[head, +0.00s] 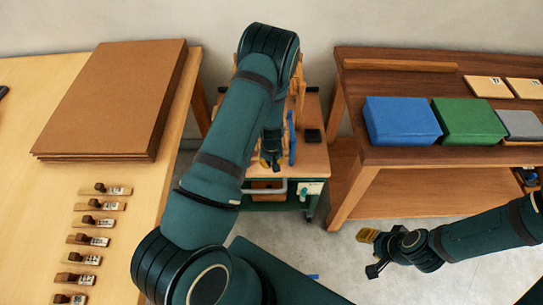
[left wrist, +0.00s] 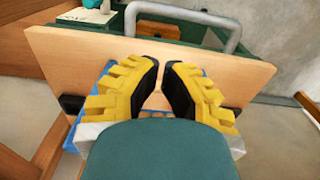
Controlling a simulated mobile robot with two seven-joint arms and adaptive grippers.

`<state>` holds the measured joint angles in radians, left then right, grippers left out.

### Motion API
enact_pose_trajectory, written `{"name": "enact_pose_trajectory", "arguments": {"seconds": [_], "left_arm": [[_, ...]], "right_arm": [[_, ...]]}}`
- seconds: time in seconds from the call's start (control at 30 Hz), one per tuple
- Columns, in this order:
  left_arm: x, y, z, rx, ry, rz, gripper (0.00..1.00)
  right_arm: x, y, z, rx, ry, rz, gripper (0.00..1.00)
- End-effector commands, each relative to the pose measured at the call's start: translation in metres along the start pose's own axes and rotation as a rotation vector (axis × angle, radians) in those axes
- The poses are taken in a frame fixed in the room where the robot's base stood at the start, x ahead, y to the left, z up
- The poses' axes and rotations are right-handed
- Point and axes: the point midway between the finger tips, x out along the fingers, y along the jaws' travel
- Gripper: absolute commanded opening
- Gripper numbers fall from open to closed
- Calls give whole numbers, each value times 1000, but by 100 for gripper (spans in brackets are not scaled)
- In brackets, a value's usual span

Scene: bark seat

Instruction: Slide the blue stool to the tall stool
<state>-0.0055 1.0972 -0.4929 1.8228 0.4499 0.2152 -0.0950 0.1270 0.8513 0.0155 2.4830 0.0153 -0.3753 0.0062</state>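A thin blue piece (head: 292,138), perhaps part of the blue stool, stands on the wooden top of a small green cart (head: 314,158). Light wooden uprights (head: 300,88) show behind it, mostly hidden by my left arm; I cannot tell whether they are the tall stool. My left gripper (head: 270,163) is over the cart beside the blue piece. In the left wrist view, its yellow-and-black fingers (left wrist: 160,70) have tips close together above a wooden board, with blue edges (left wrist: 76,132) showing around them. I cannot tell whether they hold anything. My right gripper (head: 369,252) is open, over the floor.
A black block (head: 312,135) lies on the cart top. The left table (head: 40,190) holds brown boards (head: 115,95) and several labelled pieces. The right table (head: 400,155) holds blue (head: 402,120), green (head: 468,120) and grey boxes. The cart has a grey handle (left wrist: 185,18). The floor in front is mostly clear.

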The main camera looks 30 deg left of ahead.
Motion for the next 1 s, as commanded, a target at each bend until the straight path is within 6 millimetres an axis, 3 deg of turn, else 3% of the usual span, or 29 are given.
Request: {"name": "enact_pose_trajectory", "arguments": {"seconds": [0.03, 0.13, 0.4, 1.0], "left_arm": [[13, -1, 1, -1, -3, -2, 0], [26, 0, -3, -1, 1, 0, 0], [23, 0, -36, 0, 1, 0, 0], [25, 0, -49, 1, 3, 2, 0]], "right_arm": [[2, 1, 1, 0, -1, 0, 47], [3, 1, 2, -1, -4, 0, 47], [3, 1, 2, -1, -4, 0, 47], [11, 4, 5, -2, -9, -1, 47]]}}
